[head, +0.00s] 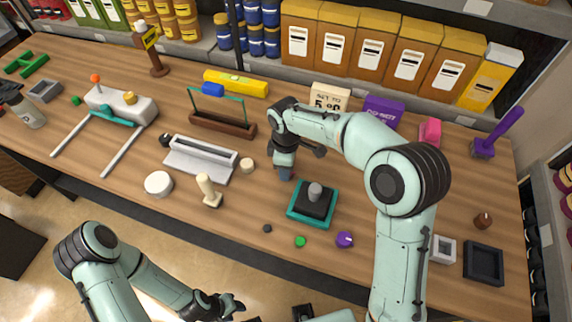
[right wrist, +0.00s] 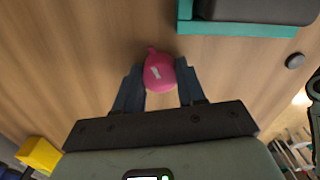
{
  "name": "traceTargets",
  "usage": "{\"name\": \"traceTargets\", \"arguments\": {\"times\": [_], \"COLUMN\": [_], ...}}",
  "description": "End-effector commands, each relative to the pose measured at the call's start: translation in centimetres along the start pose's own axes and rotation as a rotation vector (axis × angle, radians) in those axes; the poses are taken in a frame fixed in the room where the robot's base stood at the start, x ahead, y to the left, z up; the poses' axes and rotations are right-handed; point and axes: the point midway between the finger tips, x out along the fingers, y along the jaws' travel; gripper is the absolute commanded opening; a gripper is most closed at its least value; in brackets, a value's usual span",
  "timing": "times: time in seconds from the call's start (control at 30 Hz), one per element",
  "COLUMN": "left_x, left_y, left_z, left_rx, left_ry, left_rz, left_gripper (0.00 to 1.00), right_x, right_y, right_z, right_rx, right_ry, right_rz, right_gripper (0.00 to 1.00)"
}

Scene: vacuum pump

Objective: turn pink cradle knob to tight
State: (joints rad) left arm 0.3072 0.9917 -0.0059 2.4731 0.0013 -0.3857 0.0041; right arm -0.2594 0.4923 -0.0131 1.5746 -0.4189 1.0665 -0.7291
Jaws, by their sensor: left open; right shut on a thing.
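The pink knob (right wrist: 160,74) shows in the right wrist view between the two fingers of my right gripper (right wrist: 159,90). It is round, with a small pointed tip toward the top of the picture and a pale mark on its face. My right gripper is shut on it, low over the wooden table. In the head view my right gripper (head: 284,168) points down at mid-table, and the knob is hidden behind it. My left gripper (head: 226,304) is open and empty, off the table's front edge. I cannot make out a tight marking.
A teal-based black block with a grey knob (head: 315,192) stands close to the right gripper. A grey-white tray (head: 200,160) and a cream peg (head: 208,190) are to the left. A purple knob (head: 345,240) and green knob (head: 300,241) lie near the front edge.

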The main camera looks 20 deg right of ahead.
Motion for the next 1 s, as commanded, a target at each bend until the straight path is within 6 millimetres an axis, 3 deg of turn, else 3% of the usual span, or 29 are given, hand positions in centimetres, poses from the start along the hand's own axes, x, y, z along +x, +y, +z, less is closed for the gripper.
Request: {"name": "traceTargets", "arguments": {"times": [0.5, 1.0], "left_x": [-0.26, -0.28], "left_y": [0.14, 0.15], "left_z": [-0.13, -0.14], "left_rx": [0.001, 0.001], "left_ry": [0.002, 0.002], "left_rz": [0.001, 0.001], "left_gripper": [0.43, 0.43], "right_x": [-0.08, -0.08], "right_y": [0.01, 0.01], "right_z": [-0.05, -0.05], "right_rx": [0.350, 0.422], "right_ry": [0.002, 0.002], "right_rz": [0.002, 0.001], "right_gripper": [0.09, 0.09]}}
